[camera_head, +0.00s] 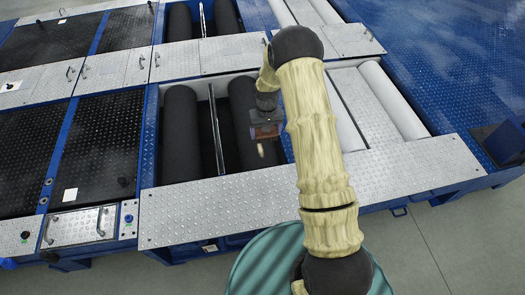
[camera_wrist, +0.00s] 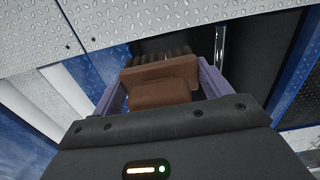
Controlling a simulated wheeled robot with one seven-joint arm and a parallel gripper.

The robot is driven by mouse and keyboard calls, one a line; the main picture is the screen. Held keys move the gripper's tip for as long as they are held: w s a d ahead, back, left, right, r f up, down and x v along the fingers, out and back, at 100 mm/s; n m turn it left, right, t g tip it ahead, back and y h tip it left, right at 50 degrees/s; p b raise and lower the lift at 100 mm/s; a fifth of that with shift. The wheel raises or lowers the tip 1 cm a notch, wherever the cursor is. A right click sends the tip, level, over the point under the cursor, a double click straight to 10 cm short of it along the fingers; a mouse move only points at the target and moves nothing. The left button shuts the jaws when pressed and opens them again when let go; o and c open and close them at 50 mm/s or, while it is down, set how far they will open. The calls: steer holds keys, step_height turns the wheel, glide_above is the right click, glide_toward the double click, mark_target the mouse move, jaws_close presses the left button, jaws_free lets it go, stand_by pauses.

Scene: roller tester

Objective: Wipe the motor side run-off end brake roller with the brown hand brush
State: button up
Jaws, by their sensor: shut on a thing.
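My gripper (camera_head: 264,130) is over the right-hand dark roller (camera_head: 244,108) of the near roller bay. In the wrist view its two purple fingers (camera_wrist: 162,82) are shut on the brown hand brush (camera_wrist: 162,90). The brush's bristles (camera_wrist: 158,57) point away from the gripper, toward the dark roller bay. In the head view the brush (camera_head: 262,148) is small and partly hidden by the gripper. I cannot tell whether the bristles touch the roller. A second dark roller (camera_head: 178,130) lies left in the same bay. No label shows which roller is the motor side run-off one.
A thin shiny bar (camera_head: 216,130) runs between the two dark rollers. Light grey rollers (camera_head: 393,100) lie to the right, partly behind my arm. Checker plate covers (camera_head: 215,203) border the bay in front. Another bay with dark rollers (camera_head: 180,22) lies beyond.

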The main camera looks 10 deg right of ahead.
steer(key=w+f+b, duration=0.4)
steer(key=f+b, duration=0.3)
steer(key=f, duration=0.1)
steer(key=w+f+b, duration=0.3)
steer(key=f+b, duration=0.5)
steer(key=f, duration=0.1)
steer(key=shift+w+d, duration=0.15)
steer(key=shift+w, duration=0.2)
